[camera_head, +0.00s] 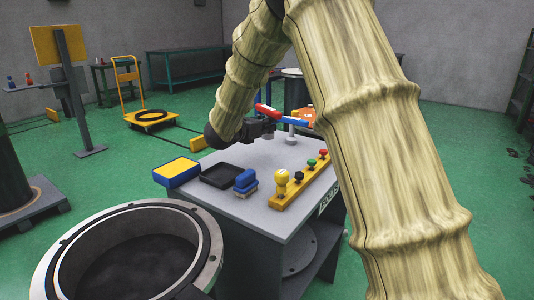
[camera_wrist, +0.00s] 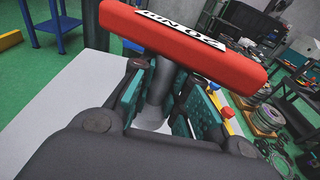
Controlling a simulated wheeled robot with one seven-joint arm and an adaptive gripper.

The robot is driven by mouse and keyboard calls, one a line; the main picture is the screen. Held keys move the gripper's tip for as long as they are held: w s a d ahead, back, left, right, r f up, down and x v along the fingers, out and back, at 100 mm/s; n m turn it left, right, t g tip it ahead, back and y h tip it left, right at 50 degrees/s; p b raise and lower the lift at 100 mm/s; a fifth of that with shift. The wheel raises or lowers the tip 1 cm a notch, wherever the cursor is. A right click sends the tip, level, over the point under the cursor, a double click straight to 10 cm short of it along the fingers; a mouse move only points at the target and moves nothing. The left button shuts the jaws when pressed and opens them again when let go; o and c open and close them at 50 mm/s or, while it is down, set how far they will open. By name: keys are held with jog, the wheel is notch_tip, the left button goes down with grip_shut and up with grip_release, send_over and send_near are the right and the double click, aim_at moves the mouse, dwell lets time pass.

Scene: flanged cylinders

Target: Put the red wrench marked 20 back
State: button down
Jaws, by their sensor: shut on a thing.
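The red wrench (camera_wrist: 190,45) is a T-shape: a red bar with upside-down white-label text, apparently 20 and a unit, on a grey shaft. In the wrist view my gripper (camera_wrist: 166,105) is shut on the shaft below the bar, with teal pads on both sides. In the head view the red bar (camera_head: 267,111) shows just above my gripper (camera_head: 268,126), over the far side of the grey table (camera_head: 235,213). The shaft looks upright. Its lower end is mostly hidden, so I cannot tell whether it touches anything below.
A blue-barred wrench (camera_head: 295,121) stands upright close to the right of the red one, with an orange piece (camera_head: 307,116) behind. Nearer are a yellow rack (camera_head: 301,187) with colored knobs, a black tray (camera_head: 219,175) and a blue-yellow box (camera_head: 176,171). A flanged cylinder (camera_head: 205,240) stands front left.

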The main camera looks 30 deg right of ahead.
notch_tip(320, 180, down, 8)
jog(key=shift+f+b, duration=0.1)
jog(key=shift+b, duration=0.5)
jog(key=c, duration=1.4)
grip_release()
jog(key=shift+o, duration=0.2)
jog(key=p+v, duration=0.1)
jog(key=v, duration=1.1)
